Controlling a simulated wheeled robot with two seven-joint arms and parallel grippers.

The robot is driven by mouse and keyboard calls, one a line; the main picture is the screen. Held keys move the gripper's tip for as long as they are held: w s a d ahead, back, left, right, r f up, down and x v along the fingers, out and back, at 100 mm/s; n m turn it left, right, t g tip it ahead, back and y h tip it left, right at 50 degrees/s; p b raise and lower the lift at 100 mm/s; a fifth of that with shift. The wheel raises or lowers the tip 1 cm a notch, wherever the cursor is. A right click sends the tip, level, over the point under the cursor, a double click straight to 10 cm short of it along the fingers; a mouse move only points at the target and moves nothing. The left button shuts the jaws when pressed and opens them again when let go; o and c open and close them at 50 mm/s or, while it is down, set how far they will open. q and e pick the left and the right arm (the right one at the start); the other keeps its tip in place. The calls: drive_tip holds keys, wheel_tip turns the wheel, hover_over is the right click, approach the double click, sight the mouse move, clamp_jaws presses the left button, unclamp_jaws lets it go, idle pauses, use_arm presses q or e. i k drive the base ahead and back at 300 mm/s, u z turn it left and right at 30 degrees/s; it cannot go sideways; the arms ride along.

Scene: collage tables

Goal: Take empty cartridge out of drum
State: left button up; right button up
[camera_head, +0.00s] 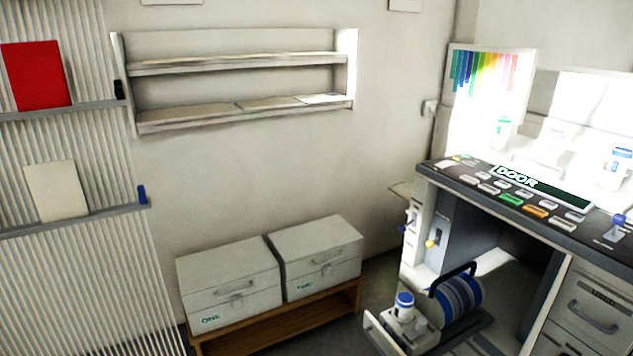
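A drum (462,300) with blue and grey stripes sits at the lower right, on a tray (378,335) that juts out under the machine. A black handle (448,280) arches over it. A white cartridge (404,312) with a blue cap stands upright at the left end of the drum. I cannot tell whether it is empty or exactly how it is seated. Neither of my grippers is in view.
The machine's panel (468,180) carries several buttons and a "DOOR" sign (540,187). Other cartridges (617,168) stand on the bright ledge behind. Two grey boxes (228,283) marked ONE and TWO rest on a low wooden bench (335,304). Wall shelves (240,115) hang above.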

sight(402, 314)
drive_tip(key=u, duration=0.95)
drive_tip(key=i, duration=1.35)
drive_tip(key=z, duration=1.55)
